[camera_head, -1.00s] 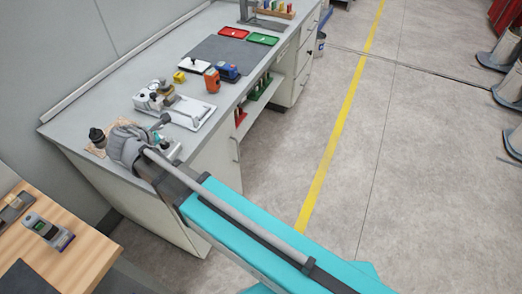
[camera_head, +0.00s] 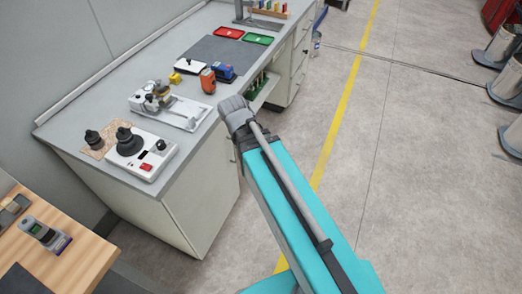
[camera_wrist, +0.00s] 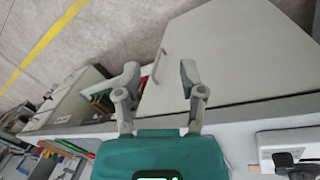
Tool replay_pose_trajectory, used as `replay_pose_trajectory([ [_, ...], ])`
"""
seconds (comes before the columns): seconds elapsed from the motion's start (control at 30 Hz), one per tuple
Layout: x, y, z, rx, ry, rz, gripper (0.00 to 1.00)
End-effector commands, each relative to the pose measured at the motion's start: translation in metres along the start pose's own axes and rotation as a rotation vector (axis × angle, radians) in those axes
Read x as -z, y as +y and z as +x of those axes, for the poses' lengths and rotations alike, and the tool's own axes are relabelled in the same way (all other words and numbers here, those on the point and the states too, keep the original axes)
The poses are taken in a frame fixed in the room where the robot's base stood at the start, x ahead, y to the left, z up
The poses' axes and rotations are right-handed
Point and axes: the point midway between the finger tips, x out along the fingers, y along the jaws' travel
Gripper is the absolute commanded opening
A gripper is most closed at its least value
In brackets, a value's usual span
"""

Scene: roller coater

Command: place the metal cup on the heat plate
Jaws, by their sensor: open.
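The white unit that looks like the heat plate (camera_head: 152,155) stands at the near end of the grey bench in the head view. It has a red switch and a black knob on its front. A dark, round, stepped piece (camera_head: 129,141) sits on its top; I cannot tell whether this is the metal cup or part of the unit. My gripper (camera_wrist: 160,88) is open and empty in the wrist view, over the bench's front side. In the head view the arm hides its fingers, to the right of the heat plate and apart from it.
A smaller dark piece (camera_head: 93,139) stands on a brown mat (camera_head: 116,128) beside the heat plate. A white apparatus (camera_head: 186,113), an orange device (camera_head: 208,80) and red (camera_head: 229,33) and green (camera_head: 259,39) trays lie farther along.

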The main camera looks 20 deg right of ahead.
Motion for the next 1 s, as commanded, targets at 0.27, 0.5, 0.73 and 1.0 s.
replay_pose_trajectory([
  [0.27,-0.039,0.022,0.007,0.15,-0.037,0.311,0.52],
  [0.5,-0.047,0.027,0.008,0.187,-0.049,0.387,0.52],
  [0.73,-0.047,0.027,0.008,0.186,-0.048,0.385,0.52],
  [1.0,-0.046,0.026,0.008,0.186,-0.048,0.384,0.52],
])
